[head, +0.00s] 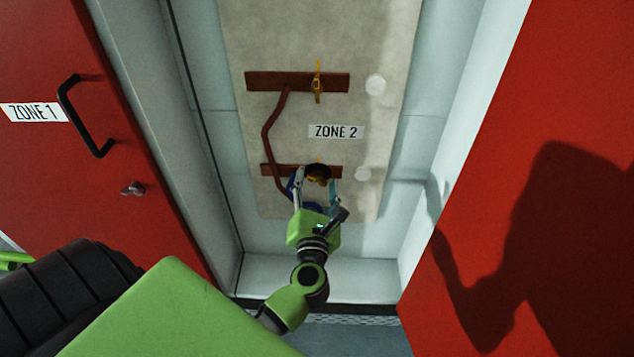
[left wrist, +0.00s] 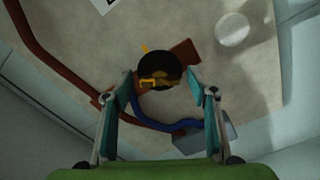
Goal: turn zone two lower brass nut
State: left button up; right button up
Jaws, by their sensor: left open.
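The lower brass nut (head: 318,181) is on the lower red-brown bar (head: 270,170) below the ZONE 2 label (head: 336,132). In the left wrist view the brass piece (left wrist: 155,83) shows against a dark round shape (left wrist: 160,66), with a small yellow part above it. My left gripper (head: 316,178) is open, its fingers on either side of the nut; in the left wrist view the gripper (left wrist: 160,80) shows a gap on both sides of the brass. I cannot tell whether the pads touch it. My right gripper is not in view.
An upper bar (head: 270,82) carries a yellow-brass fitting (head: 317,84). A brown pipe (head: 268,135) links the bars at left. A blue hose (left wrist: 180,126) curves below the nut. Red doors (head: 60,150) with a black handle (head: 70,110) and at right (head: 550,100) flank the recess.

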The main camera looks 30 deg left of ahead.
pick_arm(q)
jog(key=c, duration=1.1)
